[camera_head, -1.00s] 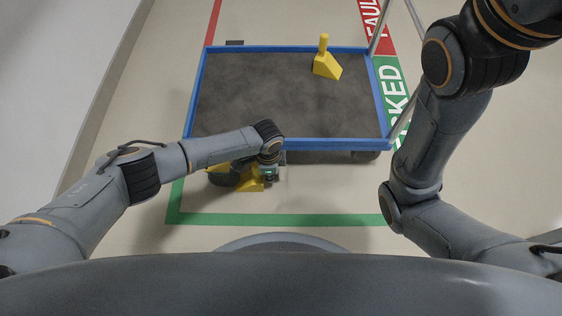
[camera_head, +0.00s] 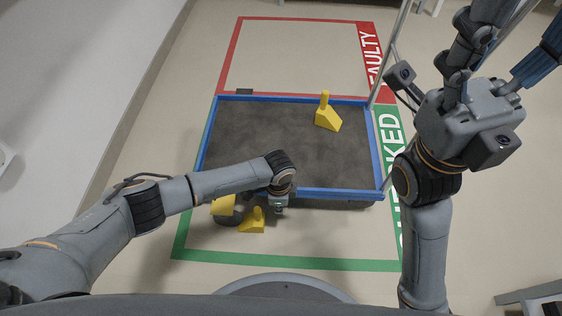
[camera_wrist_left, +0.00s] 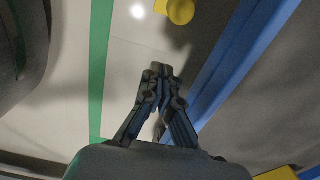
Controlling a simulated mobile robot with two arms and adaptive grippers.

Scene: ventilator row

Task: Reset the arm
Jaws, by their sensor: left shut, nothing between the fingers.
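My left gripper (camera_head: 279,208) hangs at the near edge of the blue-rimmed cart (camera_head: 340,194), mostly hidden under my wrist in the head view. In the left wrist view its fingers (camera_wrist_left: 160,72) are together with nothing between them, beside the blue rim (camera_wrist_left: 225,70). A yellow wedge (camera_head: 252,222) is on the floor just left of the gripper, apart from it. Another yellow piece (camera_head: 223,206) is by the dark wheel (camera_head: 230,218). My right gripper (camera_head: 508,52) is raised at the upper right, fingers spread and empty, tips cut off by the frame.
A yellow wedge with an upright handle (camera_head: 327,115) stands on the cart's dark deck (camera_head: 250,135). A metal rail (camera_head: 391,55) rises at the cart's right. Green floor tape (camera_head: 290,262) and the red FAULTY zone (camera_head: 300,55) surround it. A white wall (camera_head: 70,90) is left.

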